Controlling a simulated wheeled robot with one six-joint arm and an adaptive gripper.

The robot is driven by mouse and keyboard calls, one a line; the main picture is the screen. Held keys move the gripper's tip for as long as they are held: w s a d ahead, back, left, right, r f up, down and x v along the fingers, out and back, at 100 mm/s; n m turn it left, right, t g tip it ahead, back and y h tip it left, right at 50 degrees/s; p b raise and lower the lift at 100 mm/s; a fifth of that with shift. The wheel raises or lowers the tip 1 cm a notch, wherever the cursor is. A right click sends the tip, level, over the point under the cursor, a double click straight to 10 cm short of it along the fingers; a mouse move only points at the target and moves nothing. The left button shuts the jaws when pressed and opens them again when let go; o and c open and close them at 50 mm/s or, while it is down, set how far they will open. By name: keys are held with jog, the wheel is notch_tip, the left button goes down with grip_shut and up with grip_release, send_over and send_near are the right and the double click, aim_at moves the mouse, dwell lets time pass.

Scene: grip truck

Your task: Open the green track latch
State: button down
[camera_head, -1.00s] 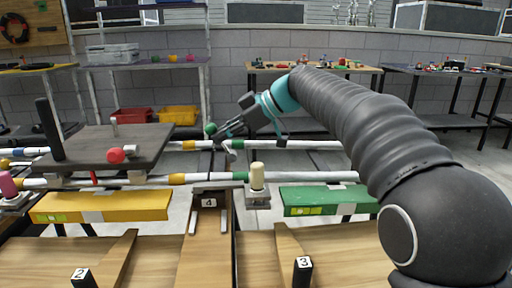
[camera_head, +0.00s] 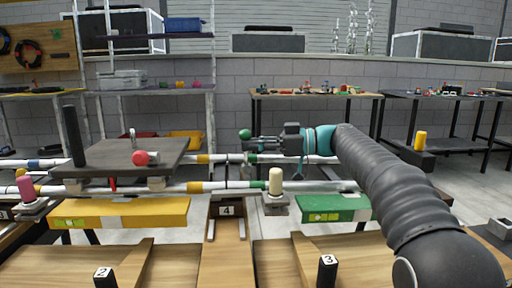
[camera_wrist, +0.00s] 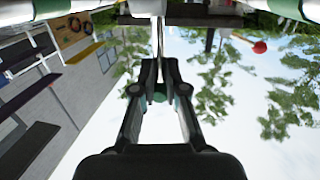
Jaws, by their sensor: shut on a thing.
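The green knob (camera_head: 245,134) of the latch shows just left of my gripper's tip in the head view, by the gap in the far white rail. My gripper (camera_head: 252,145) is level, pointing left, at the green-banded end of that rail. In the wrist view its fingers (camera_wrist: 160,75) are closed together, with a bit of the green knob (camera_wrist: 160,97) showing between them and a thin pale rod above. The fingers hide most of the latch, so I cannot tell whether it is open.
A dark cart deck (camera_head: 120,156) with a red knob (camera_head: 140,158) sits on the rails at left. A cream post (camera_head: 275,181) stands in front of my gripper. Yellow (camera_head: 120,212) and green (camera_head: 335,208) blocks lie nearer. A yellow cylinder (camera_head: 420,141) stands at right.

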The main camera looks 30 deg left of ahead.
jog(key=shift+r, duration=0.1)
jog(key=c, duration=1.2)
grip_release()
jog(key=shift+w+d, duration=0.1)
jog(key=v, duration=1.1)
jog(key=shift+w+d, duration=0.1)
jog(key=shift+d, duration=0.3)
